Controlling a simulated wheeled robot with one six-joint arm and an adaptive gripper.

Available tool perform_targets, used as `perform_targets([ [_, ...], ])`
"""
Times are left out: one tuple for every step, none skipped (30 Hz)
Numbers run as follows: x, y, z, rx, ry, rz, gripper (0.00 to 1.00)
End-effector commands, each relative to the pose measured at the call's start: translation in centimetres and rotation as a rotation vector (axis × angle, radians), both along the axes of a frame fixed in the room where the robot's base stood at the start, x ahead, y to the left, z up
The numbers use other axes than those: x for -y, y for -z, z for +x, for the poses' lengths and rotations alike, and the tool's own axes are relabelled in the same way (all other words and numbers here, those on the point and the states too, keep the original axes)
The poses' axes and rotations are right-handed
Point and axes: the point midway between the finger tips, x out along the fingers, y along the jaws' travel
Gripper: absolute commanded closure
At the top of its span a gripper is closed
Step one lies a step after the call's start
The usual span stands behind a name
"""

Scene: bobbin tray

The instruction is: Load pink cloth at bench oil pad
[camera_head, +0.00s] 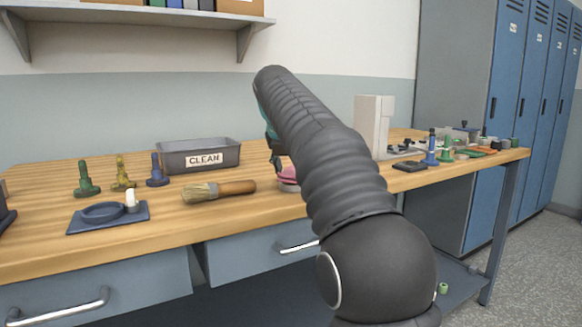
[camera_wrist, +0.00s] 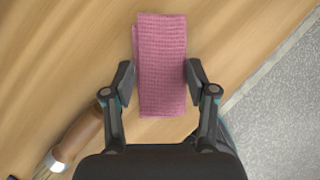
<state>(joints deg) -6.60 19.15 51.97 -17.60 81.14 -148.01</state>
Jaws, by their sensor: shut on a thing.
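The pink cloth (camera_wrist: 161,60) is a folded, textured strip between the two fingers of my gripper (camera_wrist: 160,75) in the wrist view. My gripper is shut on it, one finger at each long side. In the head view, the cloth (camera_head: 288,177) shows low over the bench near its front edge, partly hidden by my arm. My gripper (camera_head: 277,160) is mostly hidden behind the arm there. I cannot tell whether the cloth touches the bench. A dark blue plate with a ring and a white peg (camera_head: 107,213) lies at the left; I cannot tell if it is the oil pad.
A brush (camera_head: 220,191) lies left of the cloth; its handle shows in the wrist view (camera_wrist: 82,137). Behind it stands a grey CLEAN bin (camera_head: 198,154). Green, yellow and blue spindles (camera_head: 123,174) stand at left. Small parts crowd the bench's right end. Bare wood lies before the brush.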

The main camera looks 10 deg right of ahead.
Motion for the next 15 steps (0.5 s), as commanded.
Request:
perform_targets([
  [0.01,0.05,-0.01,0.0,0.0,0.0,0.71],
  [0.01,0.07,-0.01,0.0,0.0,0.0,0.71],
  [0.0,0.11,-0.01,0.0,0.0,0.0,0.71],
  [0.01,0.14,-0.01,0.0,0.0,0.0,0.71],
  [0.0,0.17,-0.01,0.001,0.0,0.0,0.71],
  [0.01,0.22,-0.01,0.001,0.0,0.0,0.71],
  [0.01,0.24,-0.01,0.001,0.0,0.0,0.71],
  [0.0,0.27,0.0,0.001,0.0,0.0,0.71],
  [0.01,0.31,-0.01,0.001,0.0,0.0,0.71],
  [0.01,0.34,-0.01,0.001,0.0,0.0,0.71],
  [0.0,0.37,0.0,0.001,0.0,0.0,0.71],
  [0.01,0.42,-0.01,0.001,0.0,0.0,0.71],
  [0.01,0.44,-0.01,0.001,0.0,0.0,0.71],
  [0.0,0.48,0.0,0.001,0.0,0.0,0.71],
  [0.01,0.51,-0.01,0.001,0.0,0.0,0.71],
])
